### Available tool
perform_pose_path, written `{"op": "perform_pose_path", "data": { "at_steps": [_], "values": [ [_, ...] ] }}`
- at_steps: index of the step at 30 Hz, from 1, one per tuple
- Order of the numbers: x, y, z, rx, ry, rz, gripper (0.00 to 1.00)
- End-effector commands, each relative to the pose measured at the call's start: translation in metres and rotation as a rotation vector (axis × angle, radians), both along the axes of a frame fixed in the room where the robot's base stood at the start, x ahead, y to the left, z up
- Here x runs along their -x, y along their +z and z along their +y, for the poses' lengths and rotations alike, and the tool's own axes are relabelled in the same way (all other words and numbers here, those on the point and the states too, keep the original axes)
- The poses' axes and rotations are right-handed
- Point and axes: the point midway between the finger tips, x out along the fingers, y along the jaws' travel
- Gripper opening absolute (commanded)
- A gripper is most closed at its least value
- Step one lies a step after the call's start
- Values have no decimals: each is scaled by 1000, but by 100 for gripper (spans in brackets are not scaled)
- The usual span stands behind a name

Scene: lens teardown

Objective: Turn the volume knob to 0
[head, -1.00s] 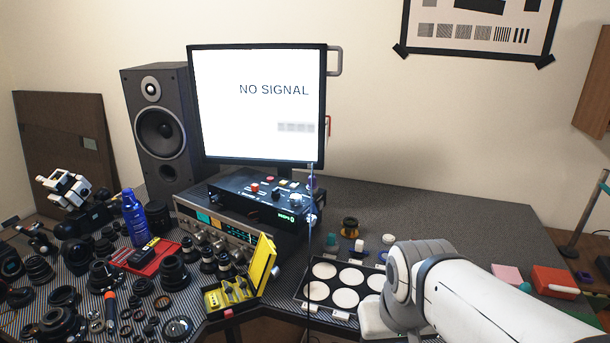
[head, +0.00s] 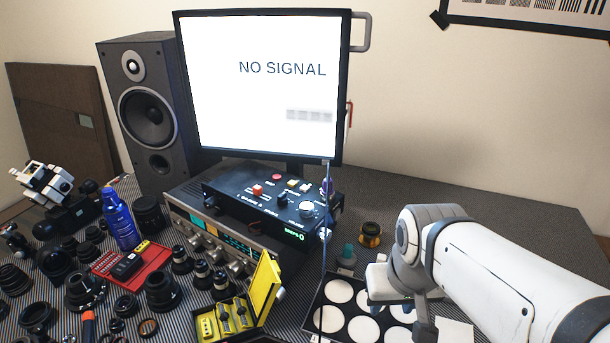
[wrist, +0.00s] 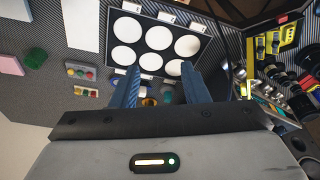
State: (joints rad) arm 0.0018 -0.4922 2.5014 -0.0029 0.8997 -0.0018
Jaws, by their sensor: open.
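A black control box (head: 270,200) sits below the monitor, on top of a silver receiver (head: 212,232). Its top carries a pale round knob (head: 306,210) at the right, a dark knob (head: 283,201) and coloured buttons. The small print is too blurred to tell which knob is volume. A small green readout ending in 0 shows on its front. The receiver has several knobs on its front. My gripper (wrist: 160,72) is open and empty in the wrist view, its two blue fingers apart above the desk near the tray of white discs. In the head view it is right of the control box, not touching it.
The black tray of white discs (head: 338,290) lies right of an open yellow case (head: 265,287). A thin upright rod (head: 325,240) stands close to the box's right end. Lenses crowd the left desk. The monitor (head: 262,85) reads NO SIGNAL. The right rear desk is clear.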

Motion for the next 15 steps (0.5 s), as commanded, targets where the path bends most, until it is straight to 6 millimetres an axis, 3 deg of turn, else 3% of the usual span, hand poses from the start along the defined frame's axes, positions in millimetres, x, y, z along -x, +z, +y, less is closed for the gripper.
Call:
{"op": "perform_pose_path", "data": {
  "at_steps": [4, 7, 15],
  "values": [
    [-17, 14, 3, -11, -34, 12, 54],
    [-45, 32, 12, -28, -93, 33, 56],
    [-160, 73, 45, -81, -369, 110, 56]
  ]
}}
